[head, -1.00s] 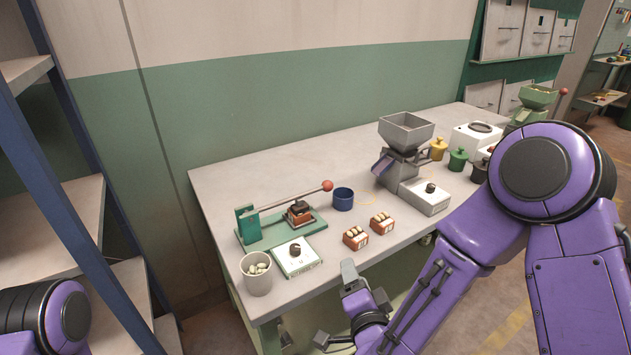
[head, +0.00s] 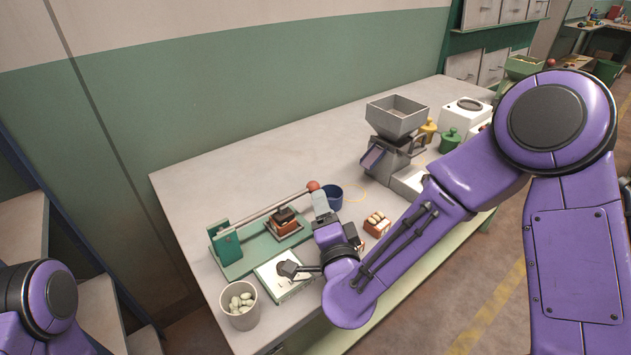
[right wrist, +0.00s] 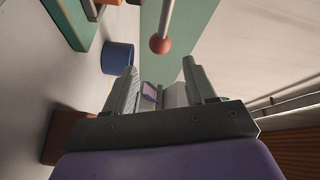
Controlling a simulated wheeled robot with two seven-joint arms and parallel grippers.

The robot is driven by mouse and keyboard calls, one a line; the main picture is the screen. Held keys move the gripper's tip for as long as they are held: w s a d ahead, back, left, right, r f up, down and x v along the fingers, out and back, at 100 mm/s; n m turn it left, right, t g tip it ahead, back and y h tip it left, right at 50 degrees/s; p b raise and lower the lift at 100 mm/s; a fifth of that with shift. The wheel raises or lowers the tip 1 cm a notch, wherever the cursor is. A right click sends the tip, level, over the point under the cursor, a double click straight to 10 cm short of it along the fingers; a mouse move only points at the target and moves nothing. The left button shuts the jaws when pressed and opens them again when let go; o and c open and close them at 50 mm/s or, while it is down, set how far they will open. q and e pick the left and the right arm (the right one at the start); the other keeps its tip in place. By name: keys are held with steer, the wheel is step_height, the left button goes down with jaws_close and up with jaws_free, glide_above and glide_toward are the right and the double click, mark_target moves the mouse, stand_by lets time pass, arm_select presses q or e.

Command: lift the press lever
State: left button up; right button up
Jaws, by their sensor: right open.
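The press has a green base (head: 238,264), an upright green bracket (head: 226,243) at its left and a thin lever rod (head: 262,210) ending in a red ball knob (head: 314,186). The rod slants slightly up to the right over a dark brown block (head: 287,218). My right gripper (head: 305,236) is open and empty in front of the knob, one finger just below it in the picture. In the right wrist view the knob (right wrist: 160,44) shows just past the gap between the open fingertips (right wrist: 160,74), apparently untouched. My left gripper is out of view.
A dial box (head: 282,284) and a cup of pale nuts (head: 240,313) stand at the table's front left. A blue cup (head: 334,199) is close right of the knob. A nut-topped brown block (head: 376,226) and a grey hopper (head: 397,120) stand further right. The table behind the press is clear.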

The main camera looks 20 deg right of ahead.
mark_target(314, 189)
steer(key=w+p, duration=0.1)
steer(key=w, duration=0.6)
steer(key=shift+w+f, duration=0.1)
steer(key=shift+w, duration=0.5)
jaws_close()
steer(key=shift+d, duration=0.1)
